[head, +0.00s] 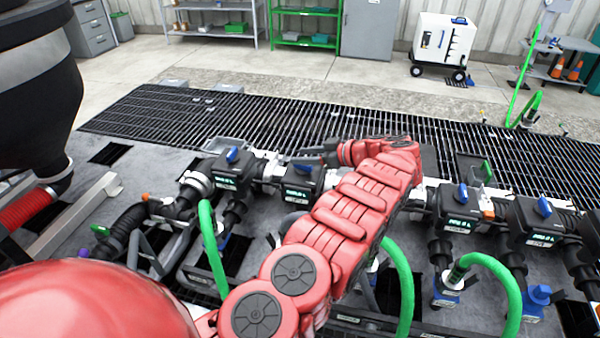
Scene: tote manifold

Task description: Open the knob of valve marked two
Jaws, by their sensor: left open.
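A row of black valve bodies with green-lit displays runs across the manifold; their labels are too small to read surely. The leftmost valve (229,172) has a blue knob (232,155) on top. The second valve from the left (300,180) sits right of it, and its knob is hidden by my gripper. My left gripper (296,160) is open, its dark fingers pointing left just over the top of this second valve. I cannot tell whether the fingers touch its knob. Two more valves (459,208) (540,222) with blue knobs stand right of my red arm. My right gripper is out of view.
Green hoses (212,248) (492,268) rise in front of the manifold. A dark hopper (40,100) stands at the left. My arm hides the manifold's middle. Black floor grating (290,115) lies behind; a white wheeled cabinet (443,45) and shelves stand farther back.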

